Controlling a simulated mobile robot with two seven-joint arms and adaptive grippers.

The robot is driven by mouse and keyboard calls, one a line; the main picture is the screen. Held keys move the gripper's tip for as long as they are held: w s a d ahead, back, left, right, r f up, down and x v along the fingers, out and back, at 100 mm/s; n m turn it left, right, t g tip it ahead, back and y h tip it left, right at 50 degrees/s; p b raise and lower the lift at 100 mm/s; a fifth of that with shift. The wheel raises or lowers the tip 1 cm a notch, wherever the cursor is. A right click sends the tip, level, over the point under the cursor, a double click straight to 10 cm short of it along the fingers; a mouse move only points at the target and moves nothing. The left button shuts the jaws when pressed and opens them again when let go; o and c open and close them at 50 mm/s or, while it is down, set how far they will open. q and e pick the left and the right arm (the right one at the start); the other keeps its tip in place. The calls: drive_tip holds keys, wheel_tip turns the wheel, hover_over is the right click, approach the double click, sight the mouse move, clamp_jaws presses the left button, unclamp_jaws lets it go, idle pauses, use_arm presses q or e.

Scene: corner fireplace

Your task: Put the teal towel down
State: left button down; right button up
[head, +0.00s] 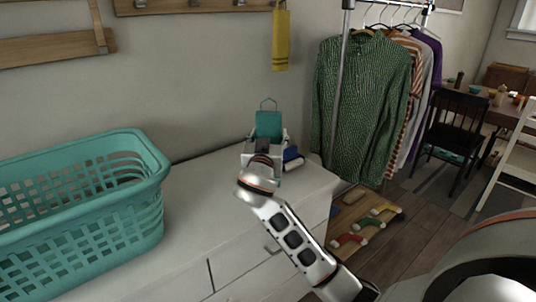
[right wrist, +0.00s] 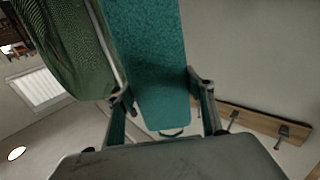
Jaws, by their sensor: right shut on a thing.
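The teal towel (head: 269,125) is upright between the fingers of my right gripper (head: 265,143), with a thin loop at its top. In the right wrist view the towel (right wrist: 152,55) fills the space between the two fingertips (right wrist: 160,98), and the gripper is shut on it. The gripper is over the right end of the white dresser top (head: 205,200), near the wall. My left gripper is not in view.
A teal laundry basket (head: 120,225) stands on the dresser's left. A dark blue folded item (head: 293,160) lies close to my right gripper. A yellow towel (head: 281,40) hangs from the wall rack. A clothes rail with a green shirt (head: 360,105) stands to the right.

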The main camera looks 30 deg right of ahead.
wheel_tip(320, 180, down, 5)
drive_tip(key=shift+f+b, duration=0.1)
drive_tip(key=shift+b, duration=0.2)
drive_tip(key=shift+f, duration=0.1)
drive_tip(key=shift+f, duration=0.15)
drive_tip(key=o, duration=1.3)
